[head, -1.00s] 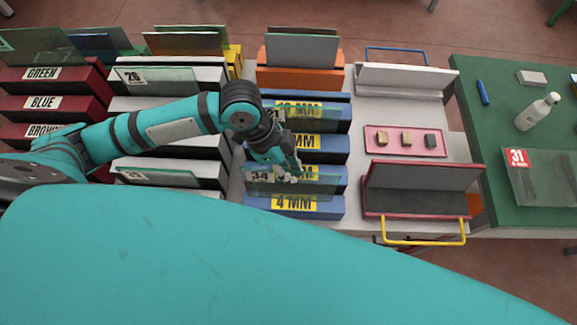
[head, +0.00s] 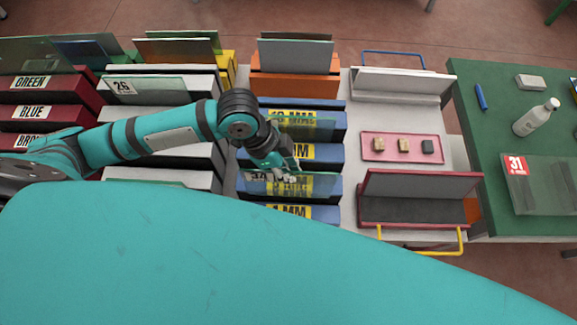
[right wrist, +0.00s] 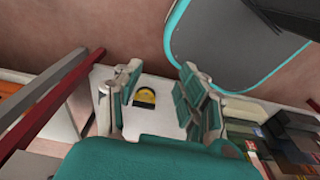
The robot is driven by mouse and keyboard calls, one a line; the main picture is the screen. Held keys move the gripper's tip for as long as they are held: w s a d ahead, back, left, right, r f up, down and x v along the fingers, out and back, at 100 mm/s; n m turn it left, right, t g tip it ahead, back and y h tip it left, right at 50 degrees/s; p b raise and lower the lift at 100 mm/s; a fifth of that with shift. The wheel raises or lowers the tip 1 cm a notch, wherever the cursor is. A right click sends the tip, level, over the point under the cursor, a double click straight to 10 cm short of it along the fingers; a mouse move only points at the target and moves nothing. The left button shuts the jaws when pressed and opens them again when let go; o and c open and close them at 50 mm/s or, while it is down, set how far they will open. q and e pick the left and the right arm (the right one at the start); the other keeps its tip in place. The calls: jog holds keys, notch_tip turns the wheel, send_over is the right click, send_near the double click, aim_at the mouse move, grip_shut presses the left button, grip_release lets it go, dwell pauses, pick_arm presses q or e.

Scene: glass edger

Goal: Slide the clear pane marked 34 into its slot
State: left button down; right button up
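The clear pane marked 34 (head: 318,186) stands upright at the blue rack (head: 329,213), between its lower labels; a yellow label shows through it. Its 34 mark is partly covered. My left gripper (head: 286,170) is closed on the pane's upper edge. I cannot tell whether the pane's bottom edge is in a slot or above it. The rack has several blue steps with yellow MM labels; the front one reads 4 MM. My right gripper (right wrist: 148,98) is open and empty in the right wrist view, away from the pane.
Pane 26 (head: 160,88) stands in the white rack to the left. A pink tray (head: 374,157) with small blocks and a red-edged grey holder (head: 415,211) are right of the blue rack. The green table (head: 490,135) holds a bottle (head: 537,117) and pane 31 (head: 545,180).

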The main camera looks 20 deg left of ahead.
aim_at(287, 188)
pick_arm(q)
jog(key=f+b, duration=0.2)
jog(key=f, duration=0.2)
jog(key=f+b, duration=0.2)
jog(key=f, duration=0.3)
jog(key=shift+s+f, duration=0.2)
jog(key=shift+f, duration=0.1)
jog(key=shift+w+f, duration=0.2)
jog(key=shift+f, duration=0.05)
jog(key=shift+w+f, duration=0.1)
jog(key=shift+f, duration=0.15)
pick_arm(e)
jog(key=f, duration=0.3)
jog(key=s+f, duration=0.1)
jog(key=f, duration=0.1)
jog(key=shift+d, duration=0.3)
jog(key=shift+s, duration=0.1)
jog(key=shift+s+a, duration=0.15)
jog(key=shift+a, duration=0.05)
pick_arm(q)
jog(key=shift+f+b, duration=0.3)
jog(key=shift+f, duration=0.25)
pick_arm(e)
jog(key=shift+d, duration=0.1)
